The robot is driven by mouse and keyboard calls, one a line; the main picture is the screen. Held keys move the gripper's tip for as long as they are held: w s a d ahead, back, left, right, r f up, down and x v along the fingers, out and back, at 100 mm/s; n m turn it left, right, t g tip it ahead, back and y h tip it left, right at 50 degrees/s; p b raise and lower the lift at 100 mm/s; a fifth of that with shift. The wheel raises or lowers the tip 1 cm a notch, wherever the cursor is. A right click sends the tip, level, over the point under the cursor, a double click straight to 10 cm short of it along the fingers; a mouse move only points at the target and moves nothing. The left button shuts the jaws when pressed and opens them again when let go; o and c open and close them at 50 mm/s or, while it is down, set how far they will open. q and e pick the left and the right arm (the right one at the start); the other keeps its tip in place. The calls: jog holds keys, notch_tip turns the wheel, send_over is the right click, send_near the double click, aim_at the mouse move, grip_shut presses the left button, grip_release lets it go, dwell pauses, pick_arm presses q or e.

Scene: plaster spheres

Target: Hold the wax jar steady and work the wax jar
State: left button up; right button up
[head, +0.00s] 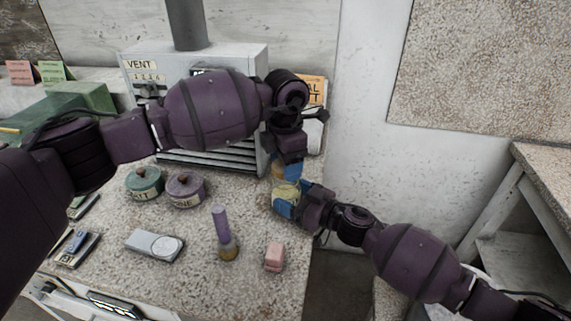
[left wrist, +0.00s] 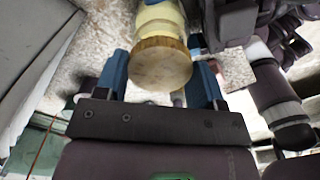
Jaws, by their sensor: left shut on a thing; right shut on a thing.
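The wax jar (head: 287,188) is pale yellow and sits between my two grippers near the right edge of the speckled worktop. In the left wrist view its round wooden lid (left wrist: 162,64) faces the camera, with the yellow body (left wrist: 160,18) beyond it. My left gripper (head: 287,170) reaches down from above, its blue fingers shut on the lid from both sides. My right gripper (head: 286,204) comes from the lower right, shut on the jar body. The fingers hide much of the jar. I cannot tell whether its base touches the worktop.
A grey vented cabinet (head: 255,65) stands behind. A green pot (head: 145,184) and a purple pot (head: 186,190), both lidded, stand left of the jar.

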dwell(0.3)
pick_arm(q)
jog(key=shift+r, duration=2.05)
pick_arm(e)
jog(key=o, duration=1.7)
jog(key=shift+o, duration=0.2)
